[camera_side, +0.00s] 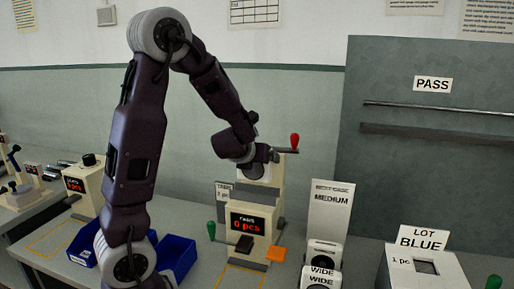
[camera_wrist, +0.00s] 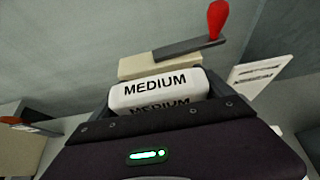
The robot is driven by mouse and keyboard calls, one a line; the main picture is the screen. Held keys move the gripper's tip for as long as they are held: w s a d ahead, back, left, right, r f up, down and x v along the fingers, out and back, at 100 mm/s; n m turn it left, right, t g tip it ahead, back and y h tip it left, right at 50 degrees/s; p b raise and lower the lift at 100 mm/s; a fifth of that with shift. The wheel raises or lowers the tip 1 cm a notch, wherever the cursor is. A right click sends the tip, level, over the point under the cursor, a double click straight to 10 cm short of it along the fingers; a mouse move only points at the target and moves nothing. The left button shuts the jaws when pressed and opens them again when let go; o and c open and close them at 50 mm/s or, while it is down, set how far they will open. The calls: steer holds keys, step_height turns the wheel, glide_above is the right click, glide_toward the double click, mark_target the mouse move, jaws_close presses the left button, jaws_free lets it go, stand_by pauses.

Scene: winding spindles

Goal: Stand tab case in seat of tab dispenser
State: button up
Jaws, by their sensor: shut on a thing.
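My gripper (camera_side: 252,158) is at the top of the tab dispenser, the pale machine with a "TABS 0 pcs" display (camera_side: 248,223). In the wrist view my gripper (camera_wrist: 160,98) is shut on a white case marked MEDIUM (camera_wrist: 155,88), taken here as the tab case. The dispenser's pale top (camera_wrist: 140,65) and its crank with a red knob (camera_wrist: 217,18) show just beyond the case. The red knob (camera_side: 294,141) stands up at the right in the side view. The seat is hidden, so I cannot tell whether the case touches it.
A MEDIUM sign (camera_side: 331,208) stands right of the dispenser, with white WIDE-marked cases (camera_side: 322,276) below it. A LOT BLUE box (camera_side: 424,268) is farther right. An orange piece (camera_side: 276,254) lies before the dispenser. A blue bin (camera_side: 177,256) stands left.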

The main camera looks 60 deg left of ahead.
mark_target(253, 174)
steer(key=shift+f, duration=0.95)
steer(key=shift+f, duration=0.6)
stand_by(0.6)
steer(key=shift+f, duration=0.3)
steer(key=shift+f, duration=0.65)
steer(key=shift+f, duration=0.3)
steer(key=shift+f, duration=0.1)
steer(key=o, duration=1.3)
steer(key=shift+v, duration=3.5)
steer(key=shift+d, duration=0.1)
